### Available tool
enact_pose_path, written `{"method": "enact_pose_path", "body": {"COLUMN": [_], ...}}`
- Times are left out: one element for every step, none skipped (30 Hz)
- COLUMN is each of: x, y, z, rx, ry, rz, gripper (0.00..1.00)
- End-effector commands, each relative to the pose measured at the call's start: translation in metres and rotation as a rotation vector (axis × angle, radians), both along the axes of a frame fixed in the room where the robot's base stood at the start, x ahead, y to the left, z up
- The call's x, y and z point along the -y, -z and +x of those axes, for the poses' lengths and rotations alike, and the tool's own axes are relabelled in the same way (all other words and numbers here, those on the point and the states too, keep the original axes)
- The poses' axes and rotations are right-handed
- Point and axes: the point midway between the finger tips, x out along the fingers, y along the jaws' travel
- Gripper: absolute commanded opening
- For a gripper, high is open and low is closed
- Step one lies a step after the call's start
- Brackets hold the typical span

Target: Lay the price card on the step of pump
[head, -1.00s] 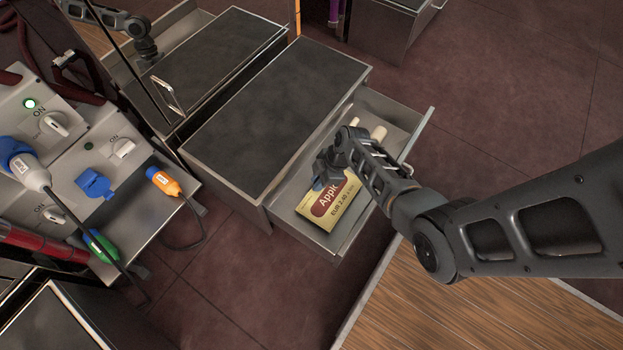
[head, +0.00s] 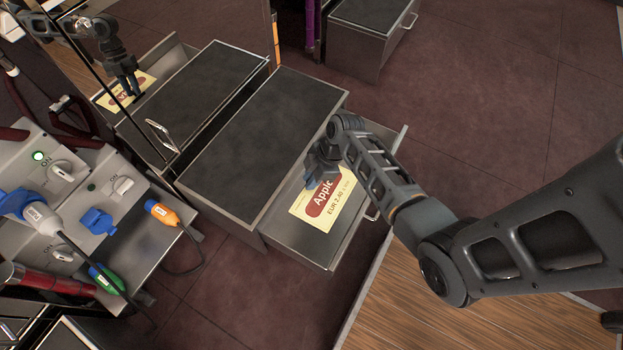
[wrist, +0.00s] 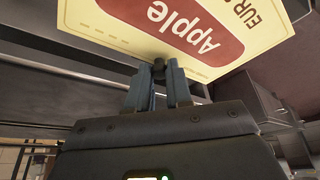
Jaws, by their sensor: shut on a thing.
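The price card (head: 320,207) is cream with a dark red "Apple" label and a EUR price. My gripper (head: 318,168) is shut on one edge of it, over the open drawer, so the card hides part of the drawer. In the wrist view the card (wrist: 200,38) extends beyond the closed fingers (wrist: 158,80), tilted in the picture. The step (head: 265,140) is a low metal box with a bare dark top, to the left of my gripper. I cannot tell the exact height of the card above the drawer.
The open drawer (head: 325,258) juts out from the step. A glossy panel at the left mirrors the step, arm and card. A grey pump console (head: 85,200) with blue, orange and green plugs stands at the left. Another drawer box (head: 370,40) is at the back.

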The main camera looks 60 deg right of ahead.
Motion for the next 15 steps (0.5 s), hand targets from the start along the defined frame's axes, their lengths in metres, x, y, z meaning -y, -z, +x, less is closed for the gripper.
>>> {"method": "enact_pose_path", "body": {"x": [0.000,0.000,0.000,0.000,0.000,0.000,0.000,0.000,0.000,0.000,0.000,0.000,0.000,0.000,0.000], "y": [-0.006,-0.007,-0.010,-0.011,-0.013,-0.015,-0.017,-0.018,-0.020,-0.022,-0.024,-0.026,-0.027,-0.029,-0.031], "z": [0.000,0.000,0.000,0.000,0.000,0.000,0.000,0.000,0.000,0.000,0.000,0.000,0.000,0.000,0.000], "rx": [0.000,0.000,0.000,0.000,0.000,0.000,0.000,0.000,0.000,0.000,0.000,0.000,0.000,0.000,0.000], "ry": [0.000,0.000,0.000,0.000,0.000,0.000,0.000,0.000,0.000,0.000,0.000,0.000,0.000,0.000,0.000], "rz": [0.000,0.000,0.000,0.000,0.000,0.000,0.000,0.000,0.000,0.000,0.000,0.000,0.000,0.000,0.000], "gripper": [0.00,0.00,0.00,0.00,0.00,0.00,0.00,0.00,0.00,0.00,0.00,0.00,0.00,0.00,0.00]}}
